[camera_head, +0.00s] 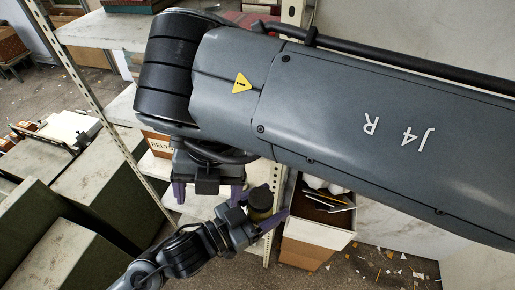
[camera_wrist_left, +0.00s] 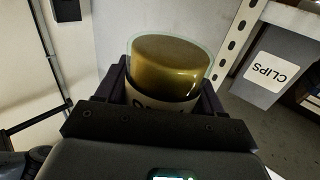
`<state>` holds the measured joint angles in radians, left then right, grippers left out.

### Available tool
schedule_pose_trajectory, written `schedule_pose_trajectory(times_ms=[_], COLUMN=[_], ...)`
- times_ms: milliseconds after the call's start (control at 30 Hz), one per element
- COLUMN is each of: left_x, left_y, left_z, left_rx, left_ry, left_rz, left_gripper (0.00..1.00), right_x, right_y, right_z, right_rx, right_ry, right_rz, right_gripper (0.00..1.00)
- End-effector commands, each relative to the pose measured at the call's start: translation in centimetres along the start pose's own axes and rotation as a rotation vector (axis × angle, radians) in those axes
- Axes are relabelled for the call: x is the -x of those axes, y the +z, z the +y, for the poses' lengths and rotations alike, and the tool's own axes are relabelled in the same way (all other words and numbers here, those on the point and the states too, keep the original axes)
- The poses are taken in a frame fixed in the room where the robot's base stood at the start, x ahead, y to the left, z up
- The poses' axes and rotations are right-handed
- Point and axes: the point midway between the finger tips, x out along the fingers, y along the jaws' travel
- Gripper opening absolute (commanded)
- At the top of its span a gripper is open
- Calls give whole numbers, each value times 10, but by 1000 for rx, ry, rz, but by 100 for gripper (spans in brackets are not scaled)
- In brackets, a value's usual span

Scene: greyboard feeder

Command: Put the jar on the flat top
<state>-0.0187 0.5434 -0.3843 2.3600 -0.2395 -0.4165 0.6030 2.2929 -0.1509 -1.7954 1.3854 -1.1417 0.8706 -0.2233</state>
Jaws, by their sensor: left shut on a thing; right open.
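My left gripper (camera_head: 263,206) is shut on the jar (camera_head: 260,203), a small dark olive one, held in the air at the lower middle of the head view. My right gripper (camera_head: 208,191) is open and empty, just up and left of the jar. Green cabinets (camera_head: 62,262) with pale flat tops stand at the left; I cannot tell which surface is the task's flat top.
A metal shelf rack with perforated posts (camera_head: 100,105) stands behind the grippers, holding a box labelled BELTS (camera_head: 160,147). An open white bin (camera_head: 318,232) with loose items is right of the jar. A CLIPS label (camera_wrist_left: 272,72) shows in the wrist view. My right arm hides much of the head view.

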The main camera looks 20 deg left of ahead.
Motion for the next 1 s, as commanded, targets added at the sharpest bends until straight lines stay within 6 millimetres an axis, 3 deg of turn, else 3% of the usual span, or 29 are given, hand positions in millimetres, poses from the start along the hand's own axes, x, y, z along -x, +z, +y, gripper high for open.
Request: schedule_pose_trajectory(times_ms=[200, 433, 633, 1000], left_x=[0, 0, 0, 0], left_y=[-1, -1, -1, -1], left_z=[0, 0, 0, 0], left_rx=[0, 0, 0, 0], left_ry=[0, 0, 0, 0], left_rz=[2, 2, 2, 2], left_gripper=[24, 24, 24, 24], right_x=[51, 77, 65, 6], right_y=[16, 19, 20, 23], right_z=[-48, -69, -75, -85], right_rx=[-246, -373, -391, -388], right_ry=[-134, -173, -176, -176], right_rz=[-52, -84, -85, -84], right_gripper=[83, 83, 83, 83])
